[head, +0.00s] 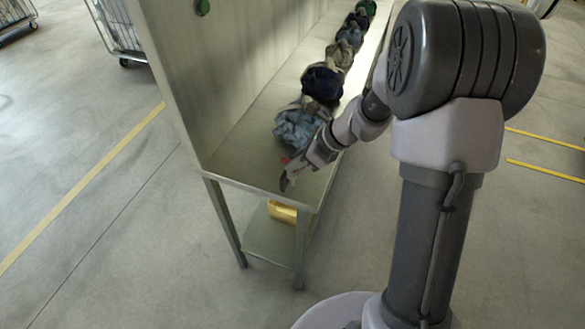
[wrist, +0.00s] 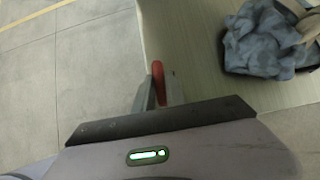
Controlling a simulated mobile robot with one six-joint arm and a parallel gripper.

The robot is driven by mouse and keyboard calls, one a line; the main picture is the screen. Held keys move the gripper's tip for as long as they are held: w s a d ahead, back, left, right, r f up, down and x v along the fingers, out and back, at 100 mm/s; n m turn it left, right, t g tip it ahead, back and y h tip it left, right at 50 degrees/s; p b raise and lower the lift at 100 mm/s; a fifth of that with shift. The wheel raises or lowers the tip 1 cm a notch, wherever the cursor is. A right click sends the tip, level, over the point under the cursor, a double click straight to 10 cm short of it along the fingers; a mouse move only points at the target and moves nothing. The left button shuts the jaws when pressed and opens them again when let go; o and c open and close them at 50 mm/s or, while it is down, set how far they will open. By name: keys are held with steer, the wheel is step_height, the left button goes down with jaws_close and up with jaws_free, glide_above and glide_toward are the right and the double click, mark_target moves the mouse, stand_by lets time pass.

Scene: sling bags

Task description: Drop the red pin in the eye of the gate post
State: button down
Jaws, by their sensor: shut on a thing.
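My gripper (head: 286,182) is over the near end of the metal bench. In the wrist view its fingers (wrist: 158,98) are shut on a slim red thing, which looks like the red pin (wrist: 158,72). The pin sticks out past the fingertips, over the bench's edge. In the head view only a small bit of red (head: 285,160) shows beside the gripper. I cannot make out a gate post or its eye in either view.
A blue-grey patterned bag (head: 297,127) lies near the gripper, with a navy bag (head: 322,84) and several others behind. A yellow box (head: 283,211) sits on the lower shelf.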

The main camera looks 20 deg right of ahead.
steer(key=shift+r+p, duration=3.8)
steer(key=shift+r, duration=0.75)
steer(key=shift+f, duration=0.1)
